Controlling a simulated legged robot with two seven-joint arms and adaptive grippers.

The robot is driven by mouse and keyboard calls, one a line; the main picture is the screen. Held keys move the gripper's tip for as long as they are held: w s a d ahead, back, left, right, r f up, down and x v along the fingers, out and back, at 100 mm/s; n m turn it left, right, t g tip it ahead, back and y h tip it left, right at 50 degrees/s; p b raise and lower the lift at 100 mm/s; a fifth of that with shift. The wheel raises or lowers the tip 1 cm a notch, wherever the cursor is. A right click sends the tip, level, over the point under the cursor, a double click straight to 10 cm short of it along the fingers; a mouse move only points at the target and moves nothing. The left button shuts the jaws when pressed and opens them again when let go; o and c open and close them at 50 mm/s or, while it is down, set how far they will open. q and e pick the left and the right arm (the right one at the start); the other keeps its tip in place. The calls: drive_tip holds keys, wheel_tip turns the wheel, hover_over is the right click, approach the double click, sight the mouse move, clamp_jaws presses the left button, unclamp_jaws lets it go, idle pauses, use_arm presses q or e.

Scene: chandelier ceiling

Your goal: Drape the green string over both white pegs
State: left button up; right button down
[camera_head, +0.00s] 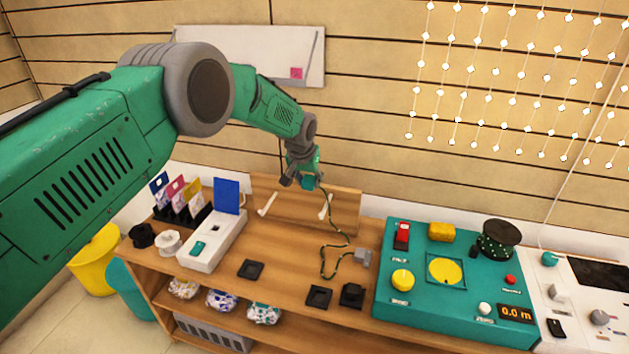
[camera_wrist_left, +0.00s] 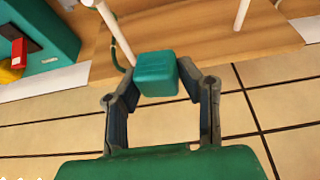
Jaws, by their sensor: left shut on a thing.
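The green string (camera_head: 345,232) is thin and dark with light flecks. It runs from my left gripper (camera_head: 303,178) down to the tabletop, loops there and ends by a small grey block (camera_head: 363,257). My left gripper is shut on a teal block (camera_wrist_left: 157,74) at the string's upper end, above and in front of the wooden backboard. The left white peg (camera_head: 267,205) and right white peg (camera_head: 325,207) stick out from the board. In the wrist view the right peg (camera_wrist_left: 115,35) is close beside the teal block. My right gripper is out of view.
A teal console (camera_head: 420,304) with knobs stands to the right on the wooden table (camera_head: 285,270). A white box (camera_head: 213,241) and colored cards (camera_head: 176,191) stand to the left. Black square pads (camera_head: 319,297) lie near the front edge.

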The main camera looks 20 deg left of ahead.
use_arm(q)
drive_tip(key=a+f+b, duration=0.1)
drive_tip(key=a+f, duration=0.1)
drive_tip(key=a, duration=0.7)
drive_tip(key=shift+s, duration=0.15)
drive_tip(key=a+f+b, duration=0.1)
drive_tip(key=a+b, duration=0.2)
drive_tip(key=a, duration=0.6)
drive_tip(key=shift+s+a+f, duration=0.15)
drive_tip(key=shift+a+f, duration=0.05)
idle(0.4)
drive_tip(key=s+a+f+b, duration=0.1)
drive_tip(key=s+a+f, duration=0.1)
drive_tip(key=s+f, duration=0.2)
drive_tip(key=shift+s+a+f, duration=0.2)
drive_tip(key=shift+a+f, duration=0.2)
drive_tip(key=shift+f, duration=1.3)
